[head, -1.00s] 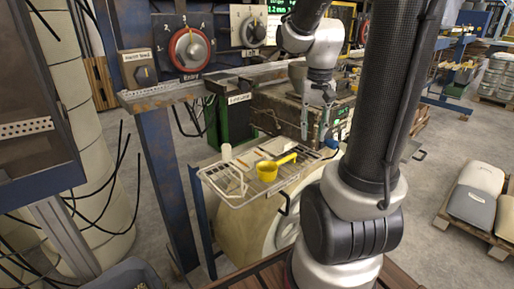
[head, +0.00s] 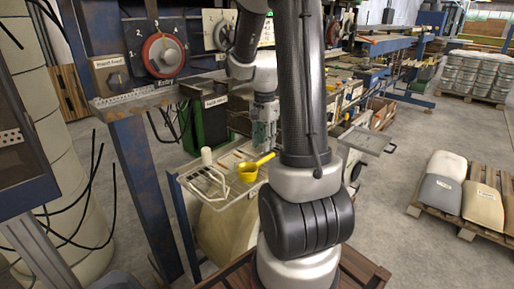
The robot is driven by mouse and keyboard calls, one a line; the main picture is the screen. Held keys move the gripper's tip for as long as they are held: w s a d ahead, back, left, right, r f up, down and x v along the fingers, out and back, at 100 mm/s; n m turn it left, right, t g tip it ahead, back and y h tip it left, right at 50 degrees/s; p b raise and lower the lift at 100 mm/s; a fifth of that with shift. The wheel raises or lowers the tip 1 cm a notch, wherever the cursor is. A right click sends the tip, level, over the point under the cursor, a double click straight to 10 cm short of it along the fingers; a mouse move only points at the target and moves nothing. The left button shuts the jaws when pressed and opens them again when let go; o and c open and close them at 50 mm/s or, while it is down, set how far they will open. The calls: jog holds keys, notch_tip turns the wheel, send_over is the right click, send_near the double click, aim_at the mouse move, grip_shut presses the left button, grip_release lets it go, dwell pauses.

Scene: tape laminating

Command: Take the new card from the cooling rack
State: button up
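A wire rack (head: 190,178) stands left of my arm, carrying a yellow dipper (head: 249,172), a small white cylinder (head: 207,156) and some pale flat items. I cannot tell whether one of them is the new card. Another flat metal tray or rack (head: 368,139) sticks out on the right of my arm; no card can be made out on it. I cannot tell which of the two is the cooling rack. My gripper (head: 264,143) points down above the far right part of the wire rack; its fingers are small and seen edge-on.
A blue post and a panel with a red-ringed dial (head: 164,54) stand at the left. My arm hides the middle. Pallets with cushion-like sacks (head: 443,180) lie at the right. Grey floor (head: 385,220) is free between the pallets and my arm.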

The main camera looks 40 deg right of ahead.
jog(key=shift+f, duration=0.55)
grip_shut()
jog(key=shift+r, duration=0.1)
